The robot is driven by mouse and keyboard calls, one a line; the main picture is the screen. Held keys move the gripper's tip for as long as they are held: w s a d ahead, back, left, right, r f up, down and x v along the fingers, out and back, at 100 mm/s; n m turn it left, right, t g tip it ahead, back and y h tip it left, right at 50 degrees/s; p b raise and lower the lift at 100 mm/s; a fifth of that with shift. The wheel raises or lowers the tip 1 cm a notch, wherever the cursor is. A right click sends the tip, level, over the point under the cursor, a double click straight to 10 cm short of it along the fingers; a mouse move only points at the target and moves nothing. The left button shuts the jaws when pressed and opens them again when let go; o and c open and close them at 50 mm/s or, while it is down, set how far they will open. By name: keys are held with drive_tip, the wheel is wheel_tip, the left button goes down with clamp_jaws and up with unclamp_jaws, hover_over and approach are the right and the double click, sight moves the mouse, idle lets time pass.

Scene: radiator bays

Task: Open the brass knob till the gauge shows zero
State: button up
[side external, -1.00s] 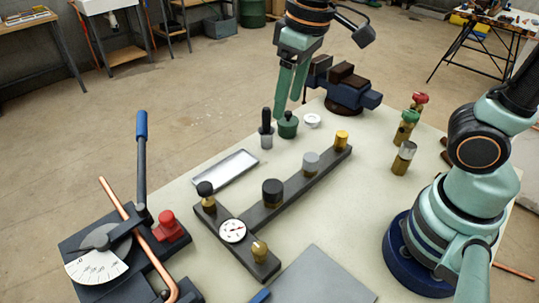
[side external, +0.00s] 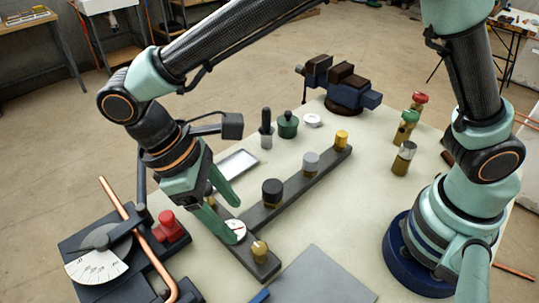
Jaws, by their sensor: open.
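A small brass knob (side external: 260,249) stands at the near end of the dark T-shaped manifold. A brighter, gold-coloured knob (side external: 341,138) stands at its far right end. The white round gauge (side external: 239,227) lies at the junction; its needle is too small to read and a finger covers its left part. My gripper (side external: 234,220) is open, its green fingers pointing down and right above the manifold's left end, beside the gauge. The black-topped knob at that end is mostly hidden behind the gripper; a bit of brass (side external: 211,200) shows between the fingers. I cannot tell whether they touch it.
A black knob (side external: 272,192) and a grey knob (side external: 311,163) stand along the manifold. A pipe bender (side external: 95,265) with a copper pipe and a red block (side external: 167,226) is at left. A tray (side external: 238,164) lies behind. A grey plate (side external: 318,278) lies in front.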

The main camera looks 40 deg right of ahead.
sight(259, 248)
drive_tip(key=x, duration=1)
drive_tip(key=shift+f, duration=0.2)
drive_tip(key=shift+c, duration=0.4)
clamp_jaws()
